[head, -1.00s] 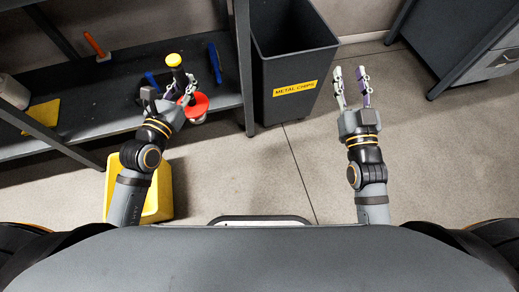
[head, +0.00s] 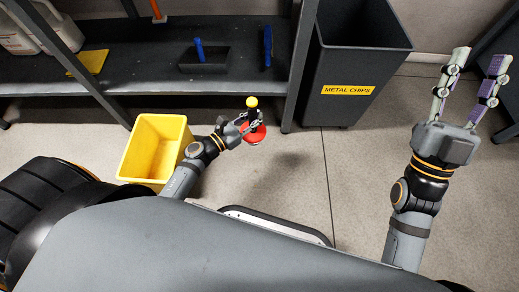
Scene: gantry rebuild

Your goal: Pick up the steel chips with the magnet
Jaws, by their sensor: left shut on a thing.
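My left gripper (head: 249,127) is shut on the magnet, a tool with a red disc base (head: 256,138), a black handle and a yellow knob on top. It holds the magnet over the open floor, right of the yellow bin and in front of the shelf. My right gripper (head: 480,68) is open and empty, its fingers spread, to the right of the metal chips bin (head: 350,100). I cannot make out any steel chips. The underside of the magnet is hidden.
A yellow bin (head: 132,151) stands on the floor at the left, beside my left arm. The dark shelf (head: 140,88) holds a blue-handled tool in a dark tray (head: 204,68), a yellow cloth (head: 90,62) and white containers (head: 28,38). Floor between bins is clear.

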